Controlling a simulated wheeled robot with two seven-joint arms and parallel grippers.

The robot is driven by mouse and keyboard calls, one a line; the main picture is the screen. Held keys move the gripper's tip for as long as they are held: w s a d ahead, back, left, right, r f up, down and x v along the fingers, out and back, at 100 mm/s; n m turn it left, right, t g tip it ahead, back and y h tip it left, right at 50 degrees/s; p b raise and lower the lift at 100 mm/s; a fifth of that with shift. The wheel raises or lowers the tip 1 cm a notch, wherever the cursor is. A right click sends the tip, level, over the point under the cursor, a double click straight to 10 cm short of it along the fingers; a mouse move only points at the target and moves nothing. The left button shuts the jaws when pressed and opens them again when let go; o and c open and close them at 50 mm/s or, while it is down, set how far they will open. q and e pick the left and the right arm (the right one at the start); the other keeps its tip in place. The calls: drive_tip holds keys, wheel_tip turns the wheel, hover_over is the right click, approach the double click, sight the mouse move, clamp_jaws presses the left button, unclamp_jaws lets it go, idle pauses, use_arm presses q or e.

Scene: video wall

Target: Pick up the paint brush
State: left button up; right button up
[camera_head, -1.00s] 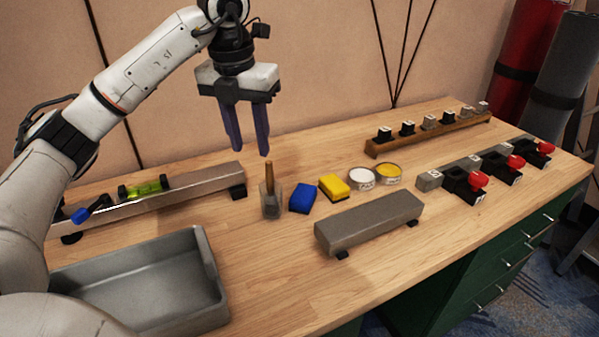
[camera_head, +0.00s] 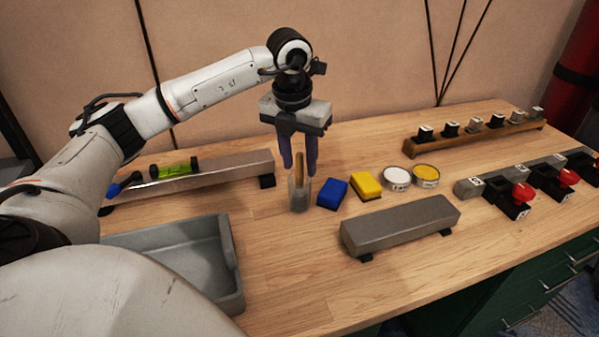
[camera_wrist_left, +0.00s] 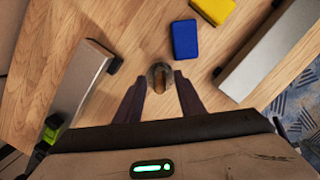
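The paint brush (camera_head: 299,168) stands upright in a small clear holder (camera_head: 299,198) on the wooden bench, with its brown handle pointing up. In the left wrist view the brush (camera_wrist_left: 159,82) shows end-on, just beyond the space between the fingertips. My left gripper (camera_head: 299,170) points down over the holder, with its two dark fingers apart at the level of the handle's upper part. In the left wrist view the fingers of the left gripper (camera_wrist_left: 162,84) are open with nothing between them that I can see gripped. My right gripper is not in view.
A blue block (camera_head: 332,192) and a yellow block (camera_head: 366,185) lie just right of the holder. Two paint tins (camera_head: 396,180) stand beyond them. A grey bar (camera_head: 400,226) is in front, a grey tray (camera_head: 232,262) at left, and a metal rail (camera_head: 225,170) behind.

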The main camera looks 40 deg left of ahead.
use_arm(q)
clamp_jaws()
idle(0.3)
